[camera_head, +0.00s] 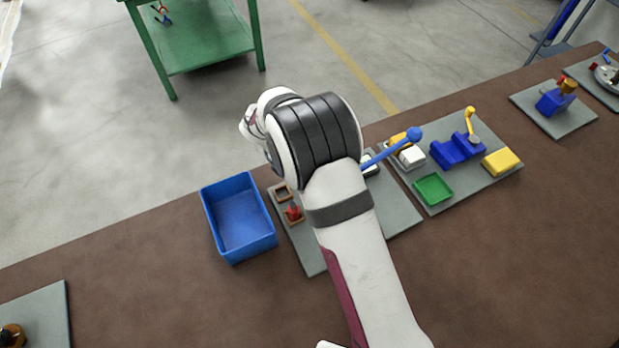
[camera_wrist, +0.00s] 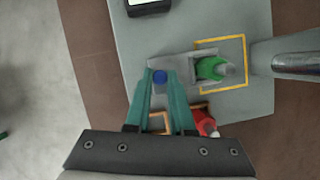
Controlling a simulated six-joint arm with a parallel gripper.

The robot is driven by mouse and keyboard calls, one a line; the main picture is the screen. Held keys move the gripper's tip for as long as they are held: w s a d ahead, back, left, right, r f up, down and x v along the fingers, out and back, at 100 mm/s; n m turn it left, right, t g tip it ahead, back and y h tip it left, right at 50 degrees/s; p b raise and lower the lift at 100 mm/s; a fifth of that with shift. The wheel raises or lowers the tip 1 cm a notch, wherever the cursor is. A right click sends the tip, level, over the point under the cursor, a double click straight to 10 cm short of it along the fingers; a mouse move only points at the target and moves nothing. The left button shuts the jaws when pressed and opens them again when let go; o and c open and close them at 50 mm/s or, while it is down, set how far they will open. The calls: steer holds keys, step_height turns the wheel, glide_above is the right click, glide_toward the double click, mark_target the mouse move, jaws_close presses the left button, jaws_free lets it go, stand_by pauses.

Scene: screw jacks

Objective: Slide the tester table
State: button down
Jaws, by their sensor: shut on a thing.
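The tester table is a small grey block (camera_wrist: 182,84) on a grey board (camera_wrist: 205,30), with a blue knob (camera_wrist: 160,76) at its left end in the wrist view. A green piece (camera_wrist: 210,68) with a pale grey end lies on the table, partly within a yellow outline (camera_wrist: 243,60). My gripper (camera_wrist: 161,74) has its teal fingers on both sides of the blue knob, shut on it. In the head view my arm hides the gripper and the table; part of the board (camera_head: 400,213) and a blue lever (camera_head: 390,150) show beside my arm.
A metal cylinder (camera_wrist: 298,65) stands right of the outline. A red piece (camera_wrist: 205,123) and a wooden frame (camera_wrist: 157,123) are close to my fingers. A black device (camera_wrist: 148,8) is farther up. A blue bin (camera_head: 240,218) stands left of the board; another board (camera_head: 470,190) is right.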

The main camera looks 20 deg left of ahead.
steer(key=shift+s+d, duration=1.4)
steer(key=c, duration=0.8)
jaws_free()
steer(key=shift+o, duration=0.2)
steer(key=v, duration=1.5)
steer(key=shift+a+r, duration=0.2)
steer(key=shift+r, duration=0.15)
steer(key=shift+s, duration=0.1)
